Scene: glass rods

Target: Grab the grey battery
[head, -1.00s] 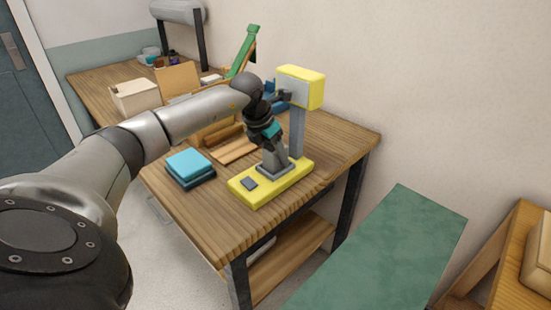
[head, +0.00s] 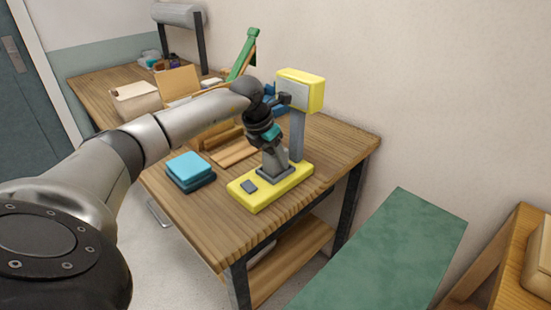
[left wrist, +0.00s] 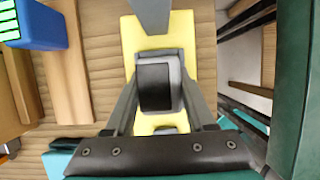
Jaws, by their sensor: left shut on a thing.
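The grey battery (left wrist: 155,87) shows in the left wrist view as a dark-topped grey block over the yellow base (left wrist: 132,45) of a stand. My left gripper (left wrist: 157,95) is shut on it, with one grey finger along each side. In the head view, my left gripper (head: 271,158) points down at the grey holder (head: 276,174) on the stand's yellow base (head: 247,201). The fingers largely hide the battery there. I cannot tell whether it is seated in the holder or slightly raised. My right gripper is not in view.
The stand's grey post and yellow-edged head (head: 301,90) rise close behind my gripper. Teal blocks (head: 189,168) lie left of the stand on the wooden table (head: 210,226). Wooden pieces and a blue bin sit behind. A green surface (head: 385,250) is at lower right.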

